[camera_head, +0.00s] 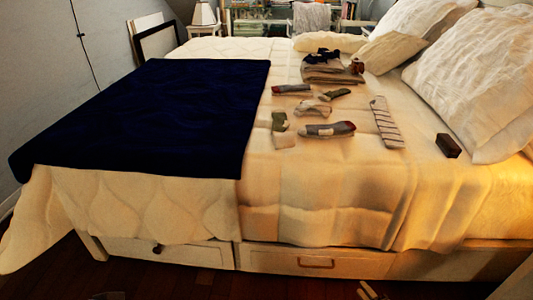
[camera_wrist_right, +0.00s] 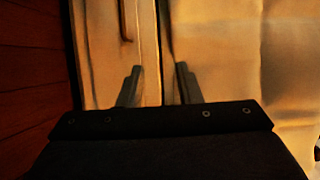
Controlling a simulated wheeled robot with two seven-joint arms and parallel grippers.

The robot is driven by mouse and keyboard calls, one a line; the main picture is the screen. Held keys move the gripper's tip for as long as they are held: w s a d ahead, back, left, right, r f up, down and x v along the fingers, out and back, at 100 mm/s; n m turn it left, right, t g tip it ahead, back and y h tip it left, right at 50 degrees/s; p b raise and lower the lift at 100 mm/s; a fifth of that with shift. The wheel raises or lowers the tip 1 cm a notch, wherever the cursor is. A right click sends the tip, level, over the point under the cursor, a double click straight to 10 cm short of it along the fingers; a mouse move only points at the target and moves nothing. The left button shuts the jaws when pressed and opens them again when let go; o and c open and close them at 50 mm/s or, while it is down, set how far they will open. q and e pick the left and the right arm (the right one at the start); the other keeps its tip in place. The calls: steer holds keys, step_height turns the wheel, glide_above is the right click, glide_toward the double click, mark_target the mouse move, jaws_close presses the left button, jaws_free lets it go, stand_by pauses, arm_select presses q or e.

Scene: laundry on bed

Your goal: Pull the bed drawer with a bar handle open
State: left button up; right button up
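The drawer with a bar handle (camera_head: 275,262) is in the bed's base, at the lower middle of the head view, and looks shut. Its bar handle (camera_head: 317,263) is a brown horizontal bar. The right wrist view shows the handle (camera_wrist_right: 126,20) near the top, beyond the fingers, beside the pale drawer front (camera_wrist_right: 98,60). My right gripper (camera_head: 370,291) is at the bottom edge of the head view, below and right of the handle. In the wrist view the right gripper (camera_wrist_right: 157,88) is open and empty, apart from the handle. My left gripper (camera_head: 108,295) barely shows at the bottom left.
Another drawer (camera_head: 200,254) with a round knob (camera_head: 157,248) is to the left. The bedspread (camera_head: 330,225) hangs down to the top of the drawers. A dark blue blanket (camera_head: 150,115) and several folded clothes lie on the bed. The dark wood floor (camera_head: 50,280) is clear before the drawers.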

steer(key=s+a+r+n+g+y, duration=0.25)
steer(key=a+r+n+g, duration=0.3)
steer(key=r, duration=0.85)
steer(key=s+a+r+n+g+y, duration=0.1)
steer(key=a+r+n+g+y, duration=0.4)
steer(key=r, duration=1)
steer(key=s+a+r+n+h, duration=0.1)
steer(key=s+r+h, duration=0.4)
steer(key=s, duration=0.5)
steer(key=s+a+r+n+h, duration=0.1)
steer(key=s+r+h, duration=0.4)
steer(key=s, duration=0.6)
step_height(320, 180, up, 30)
steer(key=p, duration=2.8)
steer(key=shift+w+d+f+t+p, duration=0.15)
steer(key=shift+w+d+t+p, duration=0.05)
steer(key=shift+t+p, duration=0.2)
steer(key=shift+y, duration=0.25)
steer(key=shift+c, duration=0.6)
